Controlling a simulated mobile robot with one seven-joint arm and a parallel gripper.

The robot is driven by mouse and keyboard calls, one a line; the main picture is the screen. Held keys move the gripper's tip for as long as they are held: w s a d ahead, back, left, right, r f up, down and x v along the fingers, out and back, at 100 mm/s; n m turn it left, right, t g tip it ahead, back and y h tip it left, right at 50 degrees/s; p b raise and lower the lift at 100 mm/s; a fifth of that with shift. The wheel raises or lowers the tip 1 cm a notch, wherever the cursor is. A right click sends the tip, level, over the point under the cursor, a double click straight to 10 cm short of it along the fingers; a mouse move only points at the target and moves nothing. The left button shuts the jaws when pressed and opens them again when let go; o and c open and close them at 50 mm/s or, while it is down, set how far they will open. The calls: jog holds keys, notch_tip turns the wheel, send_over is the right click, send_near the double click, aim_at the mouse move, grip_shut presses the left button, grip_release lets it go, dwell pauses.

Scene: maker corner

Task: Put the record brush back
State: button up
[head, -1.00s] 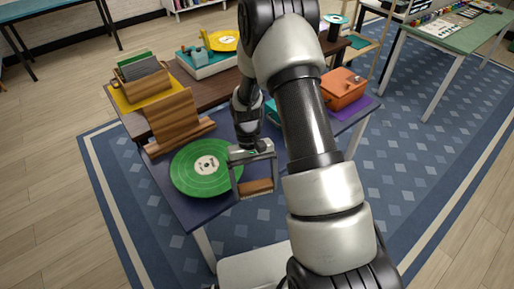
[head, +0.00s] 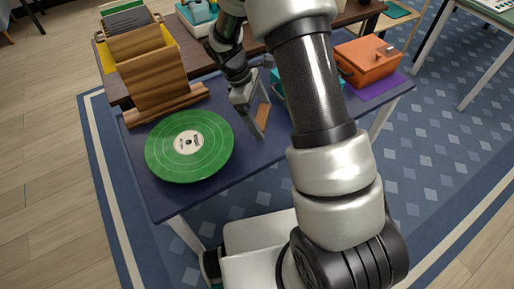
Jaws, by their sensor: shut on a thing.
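My gripper (head: 252,118) is shut on the record brush (head: 263,117), a small brown wooden block, at the right of the green record in the head view. The fingers point down toward the dark blue table (head: 200,205). Part of the brush is hidden by a finger, and I cannot tell whether it touches the tabletop. A teal thing (head: 277,82) shows just behind the gripper, largely covered by my arm.
The green record (head: 188,146) lies flat at the table's left. A wooden stand (head: 150,80) is behind it. An orange box (head: 367,62) sits on a purple mat (head: 378,88) at the right. The table's front strip is clear.

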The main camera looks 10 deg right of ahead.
aim_at(258, 112)
jog(key=w+n+t+b, duration=0.1)
jog(key=n, duration=0.1)
jog(key=w+f+n+t+b, duration=0.1)
jog(key=n+b, duration=0.1)
jog(key=w+n+b, duration=0.1)
jog(key=n+b, duration=0.1)
jog(key=shift+w+a+f+n+t, duration=0.2)
jog(key=shift+w+f+n+t, duration=0.1)
jog(key=shift+n+t, duration=0.4)
jog(key=shift+n, duration=0.6)
jog(key=f+b, duration=0.1)
jog(key=f, duration=0.2)
jog(key=f+b, duration=0.2)
jog(key=f, duration=0.1)
jog(key=w+f+b, duration=0.1)
jog(key=f, duration=0.2)
jog(key=shift+a+f, duration=0.1)
jog(key=shift+a, duration=0.05)
jog(key=shift+f+b, duration=0.2)
jog(key=shift+b, duration=0.1)
jog(key=o, duration=0.8)
jog(key=shift+r, duration=0.1)
